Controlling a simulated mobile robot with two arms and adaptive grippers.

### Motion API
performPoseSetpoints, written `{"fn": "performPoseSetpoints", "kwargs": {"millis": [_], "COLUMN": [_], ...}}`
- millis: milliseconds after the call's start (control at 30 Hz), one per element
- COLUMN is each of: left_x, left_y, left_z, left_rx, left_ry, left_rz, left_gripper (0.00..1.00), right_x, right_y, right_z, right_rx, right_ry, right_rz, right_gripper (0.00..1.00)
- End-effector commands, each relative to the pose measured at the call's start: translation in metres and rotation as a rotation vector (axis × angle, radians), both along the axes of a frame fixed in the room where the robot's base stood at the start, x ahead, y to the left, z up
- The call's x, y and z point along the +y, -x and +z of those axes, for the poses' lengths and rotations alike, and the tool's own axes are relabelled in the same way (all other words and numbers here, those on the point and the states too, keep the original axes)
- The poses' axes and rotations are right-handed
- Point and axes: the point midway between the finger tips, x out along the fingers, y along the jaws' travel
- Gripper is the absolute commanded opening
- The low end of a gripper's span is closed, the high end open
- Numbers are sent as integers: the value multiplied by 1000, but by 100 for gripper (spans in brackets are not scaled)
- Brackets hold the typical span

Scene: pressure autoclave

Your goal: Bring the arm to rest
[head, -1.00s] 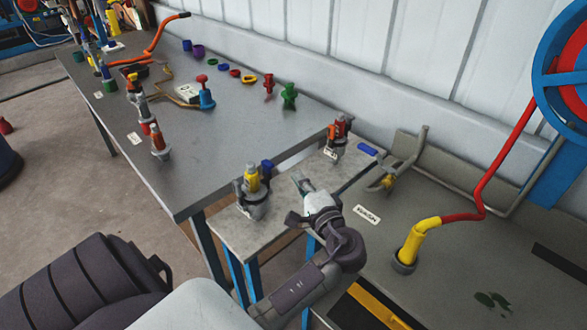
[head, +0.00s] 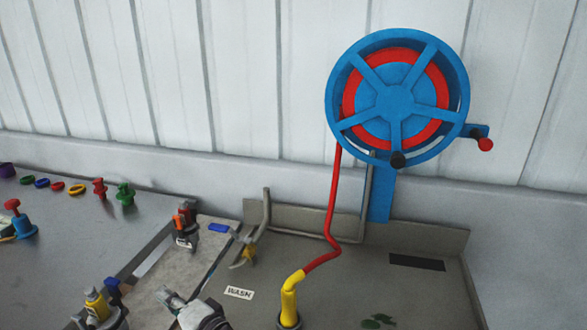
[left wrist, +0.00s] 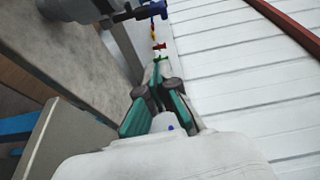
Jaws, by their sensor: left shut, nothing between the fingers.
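My left gripper (head: 168,298) shows at the lower edge of the head view, with the end of its pale arm cut off by the frame. Its fingers are shut and empty, above the small grey table between the long bench and the wash bench. In the left wrist view its green-padded fingers (left wrist: 157,85) point up the picture, close to the white ribbed wall. My right gripper is in neither view.
A yellow-topped fitting (head: 97,305) stands left of my gripper, and a red-orange fitting (head: 186,222) stands behind it. A WASH label (head: 239,292) and a yellow-and-red hose (head: 290,290) are to the right. A blue reel (head: 397,105) hangs on the wall.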

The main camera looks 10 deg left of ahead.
Motion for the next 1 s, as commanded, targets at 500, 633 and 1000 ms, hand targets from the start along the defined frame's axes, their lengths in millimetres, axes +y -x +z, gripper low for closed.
{"fn": "performPoseSetpoints", "kwargs": {"millis": [500,633,1000], "left_x": [-48,-70,-126], "left_y": [123,147,206], "left_z": [-157,-166,-163], "left_rx": [133,164,256], "left_ry": [995,1158,1515], "left_rz": [-78,-81,-81], "left_gripper": [0,0,0], "right_x": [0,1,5], "right_y": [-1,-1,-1], "right_z": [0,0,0], "right_rx": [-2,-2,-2], "right_ry": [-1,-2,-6], "right_rz": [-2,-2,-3], "right_gripper": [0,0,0]}}
